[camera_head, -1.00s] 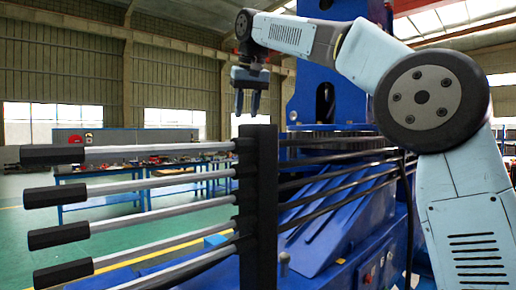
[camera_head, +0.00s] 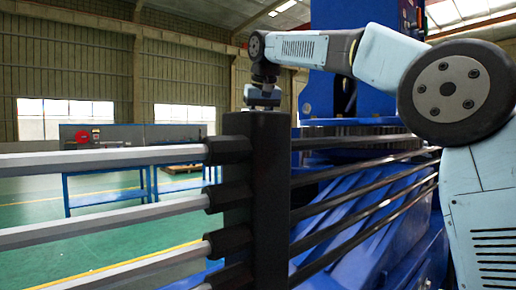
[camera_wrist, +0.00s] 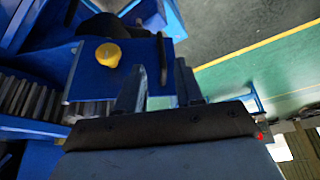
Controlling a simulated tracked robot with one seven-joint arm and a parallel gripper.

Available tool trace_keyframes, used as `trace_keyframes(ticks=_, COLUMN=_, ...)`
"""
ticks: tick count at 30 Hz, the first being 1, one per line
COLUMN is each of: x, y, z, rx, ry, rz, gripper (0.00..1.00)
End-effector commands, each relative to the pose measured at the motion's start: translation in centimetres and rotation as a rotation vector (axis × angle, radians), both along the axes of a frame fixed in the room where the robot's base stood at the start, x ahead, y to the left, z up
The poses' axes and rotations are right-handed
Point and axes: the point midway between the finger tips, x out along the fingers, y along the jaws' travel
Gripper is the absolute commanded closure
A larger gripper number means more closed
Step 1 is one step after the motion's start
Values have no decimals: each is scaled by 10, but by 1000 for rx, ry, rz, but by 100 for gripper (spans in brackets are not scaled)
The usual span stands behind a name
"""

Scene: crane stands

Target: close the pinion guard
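A blue flat panel (camera_wrist: 90,82) with a round yellow knob (camera_wrist: 108,54) shows left of centre in the wrist view, beside a row of grey gear teeth (camera_wrist: 30,98). It looks like the pinion guard, but I cannot tell how far open it stands. The panel and knob lie to the left of the fingers, and the distance is unclear. In the head view my wrist shows above a black post, which hides the fingers. The guard is not discernible there.
The black post (camera_head: 258,200) with grey rails (camera_head: 110,218) and dark rails (camera_head: 355,205) crosses the head view's foreground. The large blue crane stand (camera_head: 370,245) is behind it. Blue workbenches (camera_head: 105,200) stand at the back left on open green floor.

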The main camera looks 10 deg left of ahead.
Motion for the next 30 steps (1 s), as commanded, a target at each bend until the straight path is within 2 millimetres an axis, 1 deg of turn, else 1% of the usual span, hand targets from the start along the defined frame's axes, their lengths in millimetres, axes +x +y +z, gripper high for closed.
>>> trace_keyframes(ticks=1, x=3, y=2, z=-9, rx=-2, ry=2, rz=1, gripper=64)
trace_keyframes(ticks=6, x=13, y=8, z=-36, rx=-2, ry=2, rz=2, gripper=64)
trace_keyframes(ticks=9, x=17, y=10, z=-50, rx=-2, ry=2, rz=2, gripper=64)
trace_keyframes(ticks=13, x=22, y=12, z=-62, rx=0, ry=1, rz=2, gripper=64)
trace_keyframes(ticks=18, x=26, y=14, z=-71, rx=0, ry=0, rz=2, gripper=64)
trace_keyframes(ticks=27, x=26, y=14, z=-72, rx=0, ry=0, rz=1, gripper=64)
trace_keyframes(ticks=30, x=26, y=14, z=-72, rx=0, ry=0, rz=1, gripper=74)
